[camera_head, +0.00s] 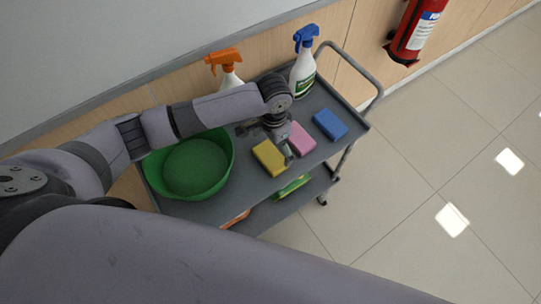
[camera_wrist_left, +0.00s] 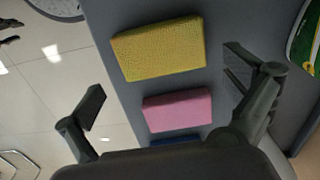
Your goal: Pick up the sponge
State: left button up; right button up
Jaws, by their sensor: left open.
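Three sponges lie flat in a row on the cart's grey top. The yellow sponge (camera_head: 270,158) is nearest the green basin, the pink sponge (camera_head: 301,139) is in the middle, and the blue sponge (camera_head: 330,124) is at the right. My left gripper (camera_head: 268,143) is above the yellow and pink sponges, open and empty, and hides part of them. In the left wrist view, the yellow sponge (camera_wrist_left: 160,49) and pink sponge (camera_wrist_left: 178,110) show between and beyond the spread fingers; the blue sponge (camera_wrist_left: 175,141) is mostly hidden by the gripper body. My right gripper is not seen.
A green basin (camera_head: 157,180) stands on the left of the cart top (camera_head: 245,193). A bottle with an orange sprayer (camera_head: 224,58) and one with a blue sprayer (camera_head: 304,68) stand along the wall side. A metal handle (camera_head: 356,68) rises at the cart's right end.

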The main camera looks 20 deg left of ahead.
aim_at(274, 154)
pick_arm(q)
jog(key=f, duration=0.4)
jog(key=shift+w+f+p, duration=0.15)
jog(key=shift+w+p, duration=0.1)
jog(key=shift+p, duration=0.15)
jog(key=shift+c, duration=0.2)
jog(key=c, duration=0.6)
jog(key=shift+c, duration=0.2)
notch_tip(274, 154, up, 20)
jog(key=b, duration=0.2)
